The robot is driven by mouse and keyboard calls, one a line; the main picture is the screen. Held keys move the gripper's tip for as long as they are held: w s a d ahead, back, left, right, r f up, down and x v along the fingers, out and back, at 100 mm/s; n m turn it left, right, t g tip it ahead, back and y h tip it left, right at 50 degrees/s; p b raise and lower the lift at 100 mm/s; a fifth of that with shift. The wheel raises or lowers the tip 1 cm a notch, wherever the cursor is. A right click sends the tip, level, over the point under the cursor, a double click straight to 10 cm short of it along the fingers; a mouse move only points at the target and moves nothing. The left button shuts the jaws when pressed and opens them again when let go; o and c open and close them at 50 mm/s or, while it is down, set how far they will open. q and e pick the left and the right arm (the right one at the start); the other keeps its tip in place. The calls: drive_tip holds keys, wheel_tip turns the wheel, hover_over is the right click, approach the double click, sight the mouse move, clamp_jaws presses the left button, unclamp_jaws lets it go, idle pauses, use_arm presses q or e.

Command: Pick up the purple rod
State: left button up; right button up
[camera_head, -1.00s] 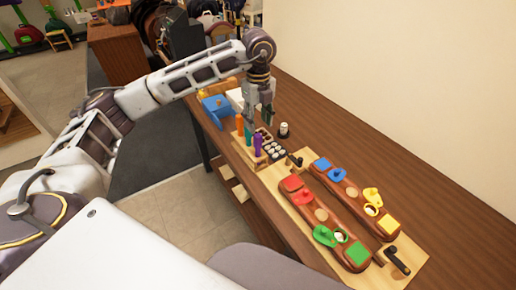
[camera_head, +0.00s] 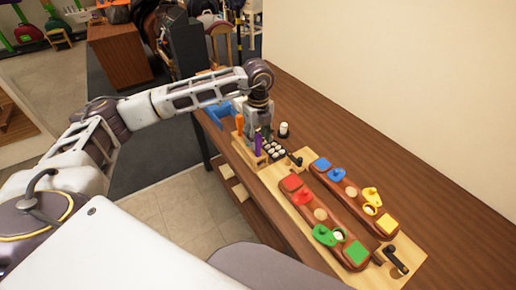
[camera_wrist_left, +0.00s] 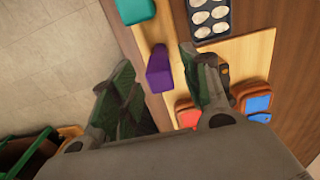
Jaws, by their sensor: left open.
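In the left wrist view the purple rod (camera_wrist_left: 158,72) shows between the two open fingers (camera_wrist_left: 165,88), nearer the right finger. I cannot tell whether a finger touches it. My right gripper is not in view.
An orange rod (camera_head: 239,124) stands just left of the gripper; a teal rod (camera_wrist_left: 134,9) shows in the wrist view. A black tray of white pieces (camera_head: 272,148) lies beside the holder. Two brown padded bars (camera_head: 313,212) with coloured pieces lie to the right.

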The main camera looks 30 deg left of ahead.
sight(258, 147)
use_arm(q)
drive_tip(key=shift+f, duration=0.15)
drive_tip(key=shift+w+a+f+p, duration=0.15)
drive_tip(key=shift+f+p, duration=0.45)
drive_tip(key=shift+f, duration=1.9)
clamp_jaws()
